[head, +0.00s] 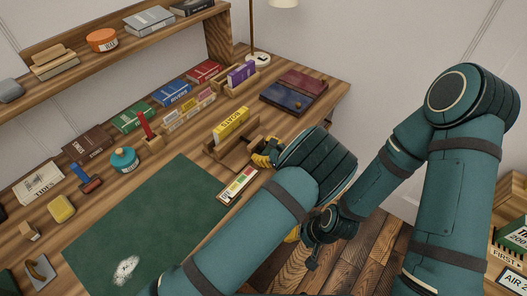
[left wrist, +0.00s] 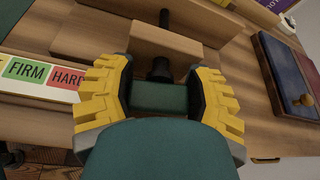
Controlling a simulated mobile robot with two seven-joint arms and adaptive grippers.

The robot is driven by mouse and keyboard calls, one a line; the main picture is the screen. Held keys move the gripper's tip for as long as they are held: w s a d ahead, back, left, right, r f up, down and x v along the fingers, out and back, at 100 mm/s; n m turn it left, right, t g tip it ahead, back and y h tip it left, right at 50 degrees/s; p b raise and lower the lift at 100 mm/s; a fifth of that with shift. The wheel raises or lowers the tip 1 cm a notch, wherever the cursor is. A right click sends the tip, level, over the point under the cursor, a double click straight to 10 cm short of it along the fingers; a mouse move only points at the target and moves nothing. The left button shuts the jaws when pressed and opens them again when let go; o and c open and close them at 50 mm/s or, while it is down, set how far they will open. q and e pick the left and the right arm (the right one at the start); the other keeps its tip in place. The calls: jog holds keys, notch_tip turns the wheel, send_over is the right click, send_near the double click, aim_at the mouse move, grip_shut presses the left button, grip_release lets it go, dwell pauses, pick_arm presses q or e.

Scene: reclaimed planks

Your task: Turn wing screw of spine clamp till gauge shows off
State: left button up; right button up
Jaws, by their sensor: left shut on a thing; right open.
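The wooden spine clamp (head: 218,155) stands at the table's front edge and holds a yellow book (head: 231,124) upright. The wing screw's dark shaft (left wrist: 161,68) comes out of the clamp's front block (left wrist: 135,45). My right gripper (head: 292,236) is open and empty, lower, partly hidden behind my left arm.
A green mat (head: 150,220) lies left of the gauge. A shelf (head: 130,45) runs above. A crate (head: 510,205) stands at far right.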

aim_at(264, 150)
pick_arm(q)
jog(key=shift+d, duration=0.1)
dwell(0.4)
jog(key=o, duration=1.2)
notch_tip(264, 150, up, 10)
jog(key=shift+c, duration=0.5)
